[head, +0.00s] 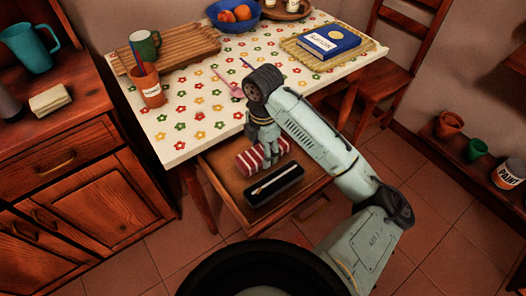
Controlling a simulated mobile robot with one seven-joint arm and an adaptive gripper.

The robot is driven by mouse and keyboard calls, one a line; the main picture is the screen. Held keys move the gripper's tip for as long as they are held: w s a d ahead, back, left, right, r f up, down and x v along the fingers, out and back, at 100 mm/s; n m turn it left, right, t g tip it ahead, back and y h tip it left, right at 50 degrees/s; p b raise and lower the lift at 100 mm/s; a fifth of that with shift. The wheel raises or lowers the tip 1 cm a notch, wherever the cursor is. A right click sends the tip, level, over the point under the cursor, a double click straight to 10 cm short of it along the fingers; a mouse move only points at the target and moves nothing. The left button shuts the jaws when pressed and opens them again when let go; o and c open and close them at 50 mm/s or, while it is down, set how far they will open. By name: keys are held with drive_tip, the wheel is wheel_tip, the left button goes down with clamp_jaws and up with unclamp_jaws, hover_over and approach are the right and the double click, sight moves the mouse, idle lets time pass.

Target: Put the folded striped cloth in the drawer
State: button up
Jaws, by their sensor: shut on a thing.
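The folded striped cloth (246,163) is red and white. It is within the outline of the open wooden drawer (312,178), which is pulled out from under the table. My gripper (268,153) points down and is shut on the cloth, covering part of it. I cannot tell whether the cloth touches the drawer floor or hangs just above it. A black tray (285,190) with a slim light-coloured utensil lies in the drawer, close in front of the cloth.
The table (190,115) with a flowered cover is behind the drawer. It holds a terracotta cup (150,91), green mug (146,46), slatted board (190,45), blue fruit bowl (225,22) and blue book (329,41). A cabinet (75,195) stands left; a chair (385,82) stands right.

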drive_tip(key=shift+f, duration=0.65)
drive_tip(key=shift+f, duration=0.25)
drive_tip(key=o, duration=1.2)
drive_tip(key=shift+r, duration=0.1)
wheel_tip(320, 180, up, 12)
drive_tip(key=shift+r+b, duration=0.2)
drive_tip(key=shift+b, duration=0.2)
